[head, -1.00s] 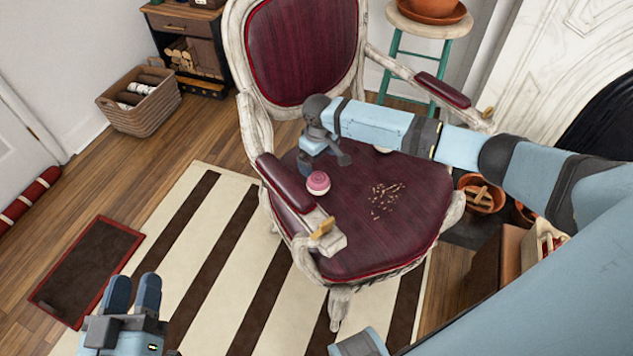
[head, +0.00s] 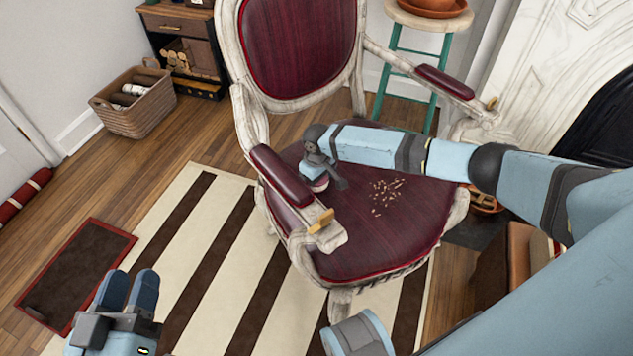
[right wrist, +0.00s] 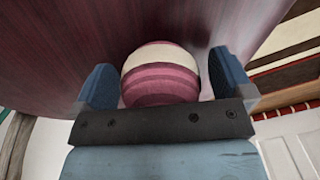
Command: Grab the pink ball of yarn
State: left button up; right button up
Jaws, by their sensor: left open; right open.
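The pink ball of yarn (right wrist: 160,75), with a cream band, rests on the dark red chair seat (head: 400,215). In the head view only a small part of the ball (head: 319,184) shows, mostly hidden by my right gripper (head: 322,172). In the right wrist view the ball lies between the two blue fingers of my right gripper (right wrist: 165,85), which stand apart on either side. A visible gap separates the ball from the right finger. My left gripper (head: 130,290) is at the lower left of the head view, above the floor, open and away from the ball.
The chair's left armrest (head: 282,175) stands close beside my right gripper. Small crumbs (head: 385,193) lie on the seat. A green-legged stool (head: 420,60) stands behind the chair. A wicker basket (head: 135,105) and a striped rug (head: 195,260) are on the floor at left.

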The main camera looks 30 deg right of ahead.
jog(key=c, duration=1)
jog(key=shift+c, duration=0.2)
jog(key=shift+r, duration=0.15)
